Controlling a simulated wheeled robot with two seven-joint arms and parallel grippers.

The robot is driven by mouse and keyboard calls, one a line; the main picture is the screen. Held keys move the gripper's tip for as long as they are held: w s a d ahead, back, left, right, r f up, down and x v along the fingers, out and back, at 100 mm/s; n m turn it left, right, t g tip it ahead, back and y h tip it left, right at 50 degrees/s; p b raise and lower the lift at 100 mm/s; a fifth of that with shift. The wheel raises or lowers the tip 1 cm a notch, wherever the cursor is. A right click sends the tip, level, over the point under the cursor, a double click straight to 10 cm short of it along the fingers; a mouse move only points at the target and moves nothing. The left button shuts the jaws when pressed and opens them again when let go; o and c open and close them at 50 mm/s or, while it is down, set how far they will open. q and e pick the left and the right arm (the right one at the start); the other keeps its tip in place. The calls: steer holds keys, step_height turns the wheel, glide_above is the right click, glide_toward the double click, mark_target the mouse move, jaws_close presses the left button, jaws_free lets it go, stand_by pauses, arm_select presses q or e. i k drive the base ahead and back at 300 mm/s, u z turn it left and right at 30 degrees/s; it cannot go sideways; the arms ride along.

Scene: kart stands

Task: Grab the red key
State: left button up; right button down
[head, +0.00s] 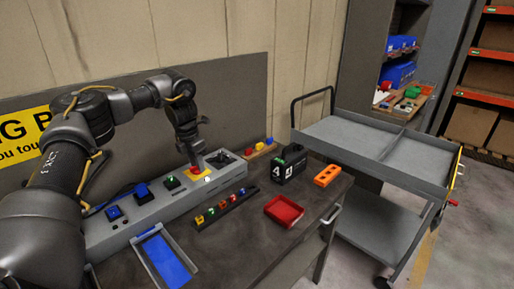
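A dark rack (228,210) on the bench holds several small coloured pieces in a row, which look like keys. A red one (223,204) is near the middle, between green and orange-looking ones; the pieces are too small to make out their shape. My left gripper (194,160) points down above the grey panel box, behind the rack and apart from it. Its tip is just over a red knob (196,171) on a yellow plate; I cannot tell whether they touch. Its fingers are too small to tell open from shut. My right gripper is not in view.
The grey panel box (150,213) has several buttons. A blue-bottomed tray (166,259), a red tray (284,211), a black box marked 4 (289,165) and an orange block (327,175) are on the bench. A grey cart (375,146) stands right. The bench's front middle is clear.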

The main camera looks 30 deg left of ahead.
mark_target(248, 152)
steer(key=i, duration=1.05)
